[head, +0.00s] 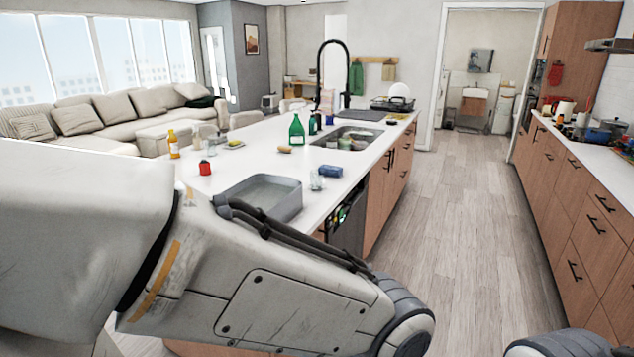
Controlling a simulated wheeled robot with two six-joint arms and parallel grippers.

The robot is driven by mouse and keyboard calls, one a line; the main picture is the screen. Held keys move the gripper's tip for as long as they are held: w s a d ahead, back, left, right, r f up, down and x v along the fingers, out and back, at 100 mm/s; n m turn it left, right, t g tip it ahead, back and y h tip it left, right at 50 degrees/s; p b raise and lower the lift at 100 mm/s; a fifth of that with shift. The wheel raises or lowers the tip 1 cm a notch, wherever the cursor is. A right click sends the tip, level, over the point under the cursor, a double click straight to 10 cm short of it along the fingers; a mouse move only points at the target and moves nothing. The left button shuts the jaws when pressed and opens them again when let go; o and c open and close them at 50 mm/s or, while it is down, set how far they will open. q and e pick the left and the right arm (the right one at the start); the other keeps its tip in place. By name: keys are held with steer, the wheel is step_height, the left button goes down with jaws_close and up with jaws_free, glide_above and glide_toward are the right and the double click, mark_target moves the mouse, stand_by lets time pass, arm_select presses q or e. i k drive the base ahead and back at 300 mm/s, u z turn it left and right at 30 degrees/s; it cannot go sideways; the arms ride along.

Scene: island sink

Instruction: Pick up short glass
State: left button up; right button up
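A short clear glass (317,181) stands on the white island countertop near its right edge. It is just right of a grey rectangular basin and below a blue item. A large link of my own arm fills the lower left and covers the near part of the island. Another piece of my arm shows at the bottom right corner. Neither gripper is in the picture, so their state and distance from the glass are hidden.
The grey basin (262,196), a blue sponge-like item (331,171), a red jar (205,168) and a green bottle (297,130) stand on the island. The sink (350,138) with a black faucet (333,75) lies farther back. The wooden floor (460,220) to the right is clear.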

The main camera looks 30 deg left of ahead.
mark_target(316, 180)
steer(key=z, duration=0.2)
steer(key=i, duration=0.65)
steer(key=z, duration=0.5)
steer(key=i, duration=2)
steer(key=u, duration=0.5)
steer(key=i, duration=1.15)
steer(key=u, duration=1.55)
steer(key=i, duration=0.8)
steer(key=u, duration=0.6)
